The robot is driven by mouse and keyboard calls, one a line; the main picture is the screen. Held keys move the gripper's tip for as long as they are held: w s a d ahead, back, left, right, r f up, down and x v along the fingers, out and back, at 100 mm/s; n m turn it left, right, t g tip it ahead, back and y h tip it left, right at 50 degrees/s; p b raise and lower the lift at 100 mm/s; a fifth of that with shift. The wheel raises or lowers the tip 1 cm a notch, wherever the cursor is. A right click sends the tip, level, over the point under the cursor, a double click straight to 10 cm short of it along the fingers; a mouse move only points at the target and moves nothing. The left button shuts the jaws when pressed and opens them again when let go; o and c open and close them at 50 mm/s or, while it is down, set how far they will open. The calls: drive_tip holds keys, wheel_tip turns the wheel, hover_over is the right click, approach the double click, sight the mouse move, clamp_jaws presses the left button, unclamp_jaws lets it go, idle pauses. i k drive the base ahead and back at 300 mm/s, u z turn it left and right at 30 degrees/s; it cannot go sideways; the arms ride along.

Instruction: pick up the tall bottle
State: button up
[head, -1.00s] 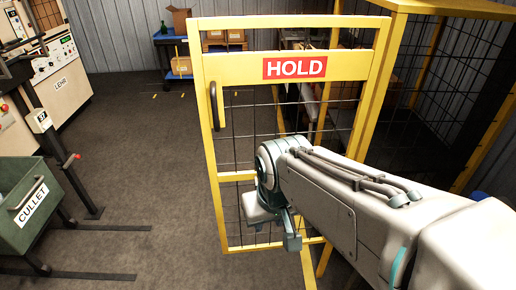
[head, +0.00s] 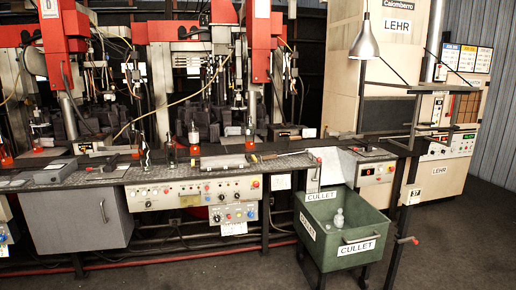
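Several small bottle-like shapes stand along the machine bench, too small to tell which is the tall bottle. A clear, pale bottle-like piece (head: 339,218) is inside the green cullet bin (head: 362,254) in front of the bench. My gripper and arm are not in view.
The long machine bench (head: 110,173) has control panels (head: 190,200) on its front and red machines (head: 195,25) above. A lehr cabinet (head: 450,180) and a lamp (head: 364,40) are at right. Dark floor (head: 460,250) is clear at lower right.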

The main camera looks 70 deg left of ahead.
sight(144, 153)
drive_tip(key=z, duration=0.8)
drive_tip(key=k, duration=1.45)
drive_tip(key=u, duration=3.5)
drive_tip(key=i, duration=1.1)
drive_tip(key=u, duration=0.1)
